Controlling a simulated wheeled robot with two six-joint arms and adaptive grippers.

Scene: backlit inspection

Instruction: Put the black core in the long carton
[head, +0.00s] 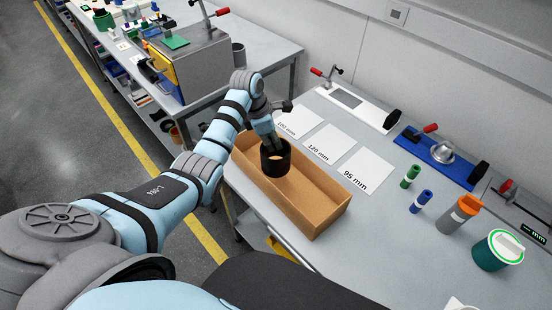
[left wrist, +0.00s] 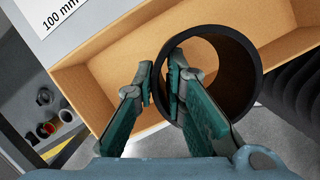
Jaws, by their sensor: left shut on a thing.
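The black core (head: 268,168) is a short, wide, hollow black ring. My left gripper (head: 272,142) is shut on its wall, with one finger inside the ring and one outside, as the left wrist view shows at the fingertips (left wrist: 161,78) and the core (left wrist: 247,70). The long carton (head: 328,217) is an open brown box on the grey bench. The core is over the carton's opening, toward its far left end; its exact height above the carton floor is hard to tell. The carton (left wrist: 105,62) also shows behind the core in the wrist view. My right gripper is not in view.
White sheets lie behind the carton, one marked 95 mm (head: 367,170). Green (head: 410,176) and blue (head: 420,201) cylinders, an orange-topped grey container (head: 457,215) and a green tub (head: 495,251) stand to the right. A blue fixture (head: 440,155) is at the back.

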